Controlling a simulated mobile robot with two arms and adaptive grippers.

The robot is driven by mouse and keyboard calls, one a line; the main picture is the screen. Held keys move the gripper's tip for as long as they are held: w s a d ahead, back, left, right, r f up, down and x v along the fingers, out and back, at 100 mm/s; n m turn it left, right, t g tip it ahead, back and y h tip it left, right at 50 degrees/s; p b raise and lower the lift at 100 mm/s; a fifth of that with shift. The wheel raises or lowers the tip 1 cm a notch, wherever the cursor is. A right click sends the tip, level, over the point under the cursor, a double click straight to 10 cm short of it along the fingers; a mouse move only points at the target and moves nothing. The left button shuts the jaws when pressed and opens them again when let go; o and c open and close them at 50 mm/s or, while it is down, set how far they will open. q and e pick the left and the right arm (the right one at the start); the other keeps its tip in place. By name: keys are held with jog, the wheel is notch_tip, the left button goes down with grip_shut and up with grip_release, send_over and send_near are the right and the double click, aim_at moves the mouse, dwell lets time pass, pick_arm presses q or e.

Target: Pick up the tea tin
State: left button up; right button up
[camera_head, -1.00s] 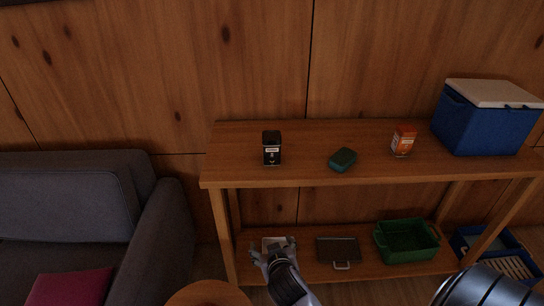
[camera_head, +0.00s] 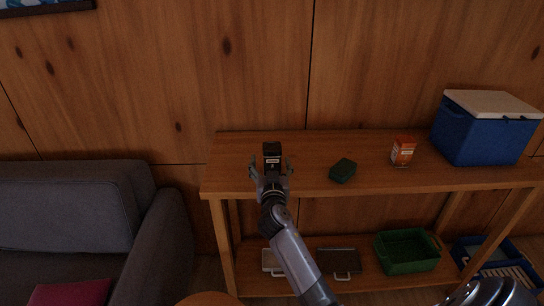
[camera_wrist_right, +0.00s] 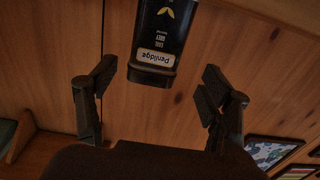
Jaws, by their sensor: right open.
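The tea tin is a black box (camera_head: 272,150) with a pale label, upright on the shelf's top board near its left end. In the right wrist view the tin (camera_wrist_right: 164,35) shows upside down, with leaf marks and lettering. My right gripper (camera_head: 271,166) is at the tin's near side, fingers spread to its left and right. In the wrist view its open fingers (camera_wrist_right: 158,80) show clear gaps beside the tin, which lies mostly beyond the fingertips. The tin's lower part is hidden by the gripper in the head view. My left gripper is not in view.
The wooden shelf's top (camera_head: 312,178) also bears a dark green block (camera_head: 343,170), an orange-and-white box (camera_head: 403,151) and a blue cooler (camera_head: 470,135). The board is bare between tin and block. Below are a green crate (camera_head: 407,264) and cases. A grey sofa (camera_head: 75,210) stands left.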

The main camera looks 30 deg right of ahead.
aim_at(273, 157)
jog(key=shift+s+d+p+x, duration=0.1)
jog(key=shift+p+x, duration=0.1)
jog(key=shift+x, duration=0.8)
jog(key=shift+s+d+p+x, duration=0.1)
jog(key=shift+d+p+x, duration=0.05)
jog(key=shift+x, duration=0.8)
jog(key=shift+d+p+x, duration=0.1)
jog(key=shift+p+x, duration=0.1)
jog(key=shift+x, duration=0.8)
jog(key=shift+c, duration=0.3)
jog(key=c, duration=1.3)
jog(key=shift+c, duration=0.4)
jog(key=shift+r, duration=0.15)
